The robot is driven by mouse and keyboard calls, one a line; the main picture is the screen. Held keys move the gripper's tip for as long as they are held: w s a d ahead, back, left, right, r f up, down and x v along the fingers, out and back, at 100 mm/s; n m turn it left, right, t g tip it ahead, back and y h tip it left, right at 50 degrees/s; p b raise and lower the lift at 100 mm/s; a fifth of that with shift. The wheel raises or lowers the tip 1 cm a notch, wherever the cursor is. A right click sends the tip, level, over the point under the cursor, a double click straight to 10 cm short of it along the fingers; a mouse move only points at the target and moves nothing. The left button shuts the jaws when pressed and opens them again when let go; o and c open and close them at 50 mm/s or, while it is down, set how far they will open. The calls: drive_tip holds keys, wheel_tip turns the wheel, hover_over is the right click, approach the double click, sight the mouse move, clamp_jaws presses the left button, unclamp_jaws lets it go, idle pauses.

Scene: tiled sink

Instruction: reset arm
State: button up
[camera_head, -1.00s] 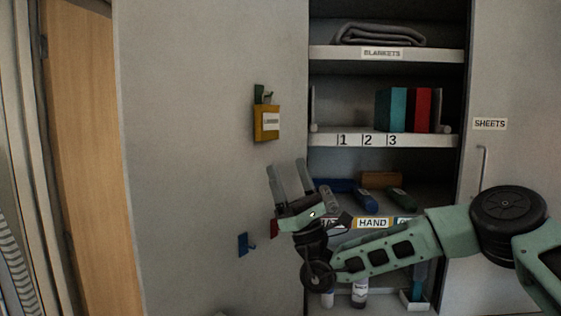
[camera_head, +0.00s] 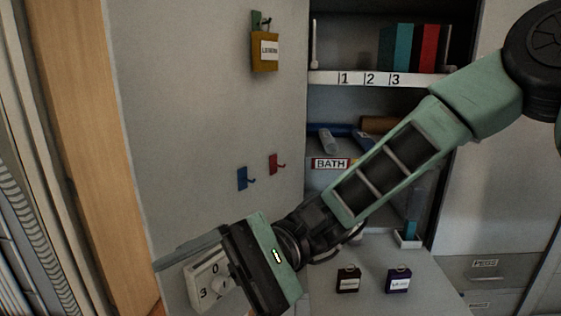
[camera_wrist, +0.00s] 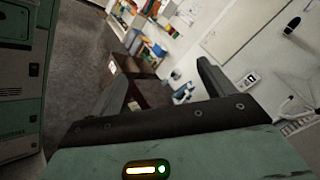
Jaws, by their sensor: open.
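My gripper (camera_head: 200,262) is at the lower left of the head view, in front of the grey wall panel. Its jaws point left and are spread, with nothing seen between them. In the wrist view the two fingers of my gripper (camera_wrist: 162,82) stand well apart and empty. My green arm reaches down from the upper right and crosses in front of the shelves. The gripper body and fingers partly hide a white dial plate (camera_head: 196,281) with numbers; whether they touch it I cannot tell.
A yellow labelled block (camera_head: 264,53) hangs from a green hook. A blue hook (camera_head: 243,179) and a red hook (camera_head: 274,164) are on the panel. A numbered shelf (camera_head: 330,77) holds books. Two dark labelled items (camera_head: 348,280) (camera_head: 397,280) are below my arm.

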drive_tip(key=s+d+f+n+t+h, duration=0.3)
drive_tip(key=s+d+f+t+h, duration=0.2)
drive_tip(key=s+d+f+h, duration=0.3)
drive_tip(key=w+d+f+n+t+h, duration=0.1)
drive_tip(key=w+d+n+t+h, duration=0.1)
drive_tip(key=d+t, duration=0.2)
drive_tip(key=w+d+f+n+t+h+b, duration=0.1)
drive_tip(key=w+d+f+t+h, duration=0.1)
drive_tip(key=d, duration=0.8)
drive_tip(key=shift+w+f+n+t, duration=0.2)
drive_tip(key=shift+w+n+t, duration=0.25)
drive_tip(key=shift+t, duration=0.65)
